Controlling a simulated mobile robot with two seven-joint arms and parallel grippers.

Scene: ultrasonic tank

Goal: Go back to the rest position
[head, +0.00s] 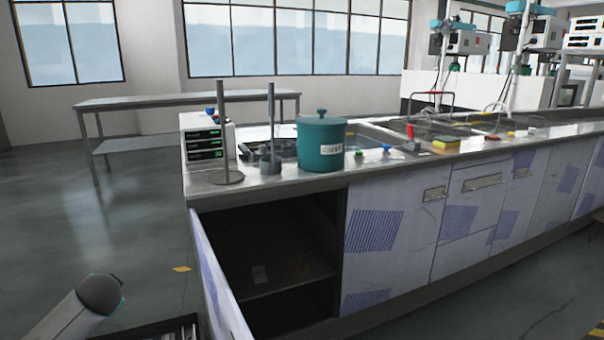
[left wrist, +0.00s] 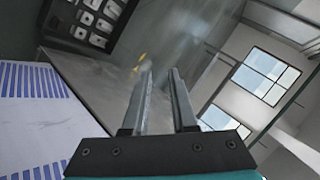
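In the left wrist view, my left gripper (left wrist: 160,72) has its two fingers apart with nothing between them. The striped cabinet door (left wrist: 40,110) is to the left of the fingers there. In the head view a piece of my arm shows at the lower left, left of the open cabinet door (head: 217,280); the left gripper's fingers are not seen there. My right gripper is in neither view. The teal lidded pot (head: 320,143) stands upright on the counter (head: 265,180), above the cabinet.
The open cabinet (head: 265,240) has a dark, mostly bare inside. A stand with a round base (head: 226,177) and a display unit (head: 206,143) are at the counter's left end. A yellow sponge (head: 446,142) lies further right. A steel table (head: 180,102) stands behind; floor between is clear.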

